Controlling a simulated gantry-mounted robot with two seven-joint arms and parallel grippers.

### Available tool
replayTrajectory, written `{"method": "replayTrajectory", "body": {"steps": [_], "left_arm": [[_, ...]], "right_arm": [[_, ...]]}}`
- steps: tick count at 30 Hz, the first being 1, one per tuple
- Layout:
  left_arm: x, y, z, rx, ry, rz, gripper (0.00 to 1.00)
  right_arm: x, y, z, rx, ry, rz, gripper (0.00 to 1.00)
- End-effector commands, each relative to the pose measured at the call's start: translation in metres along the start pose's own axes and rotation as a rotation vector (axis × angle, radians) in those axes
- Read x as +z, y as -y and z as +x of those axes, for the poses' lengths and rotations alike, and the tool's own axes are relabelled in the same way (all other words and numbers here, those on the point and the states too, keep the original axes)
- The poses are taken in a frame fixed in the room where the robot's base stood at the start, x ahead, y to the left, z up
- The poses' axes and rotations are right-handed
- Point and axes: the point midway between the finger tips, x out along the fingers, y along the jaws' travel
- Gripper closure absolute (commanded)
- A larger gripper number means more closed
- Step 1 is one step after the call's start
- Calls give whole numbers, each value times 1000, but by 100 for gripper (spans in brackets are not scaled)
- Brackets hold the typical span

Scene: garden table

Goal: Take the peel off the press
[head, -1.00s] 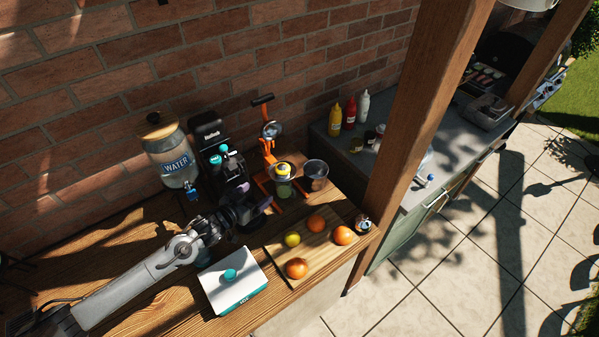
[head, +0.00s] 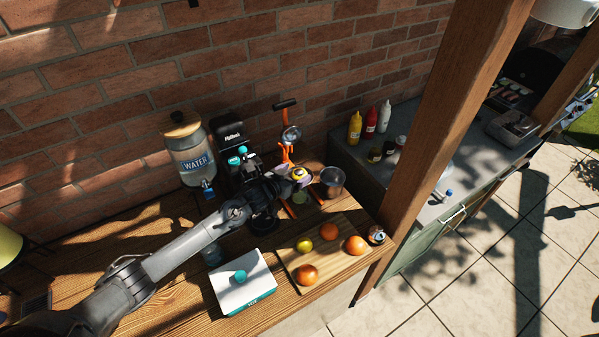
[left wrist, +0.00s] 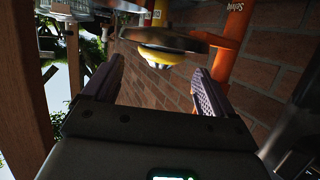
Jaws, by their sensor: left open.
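The orange press (head: 288,151) with its black lever handle stands against the brick wall. The yellow peel (head: 298,174) sits at its dish, partly covered by my gripper in the head view. My left gripper (head: 289,178) is open at the press, close to the peel. In the left wrist view, the peel (left wrist: 160,55) shows against the dark dish (left wrist: 190,38), in the gap between the two open fingers (left wrist: 157,75) and a little beyond their tips. I cannot tell whether a finger touches it. My right gripper is in neither view.
A metal bin (head: 332,179) stands just right of the press. A water dispenser (head: 192,156) and a black machine (head: 229,147) stand to its left.

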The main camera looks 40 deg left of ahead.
Motion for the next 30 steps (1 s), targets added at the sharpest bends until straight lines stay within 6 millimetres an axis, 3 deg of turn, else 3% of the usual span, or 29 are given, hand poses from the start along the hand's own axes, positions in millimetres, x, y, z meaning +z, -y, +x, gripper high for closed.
{"method": "replayTrajectory", "body": {"steps": [5,16,27,30], "left_arm": [[0,0,6,0,0,0,14],[-1,0,45,0,0,-1,14],[0,0,51,1,0,0,14],[0,0,51,1,0,0,26]], "right_arm": [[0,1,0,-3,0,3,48],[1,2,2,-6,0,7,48],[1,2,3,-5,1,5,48],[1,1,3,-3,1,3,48]]}}
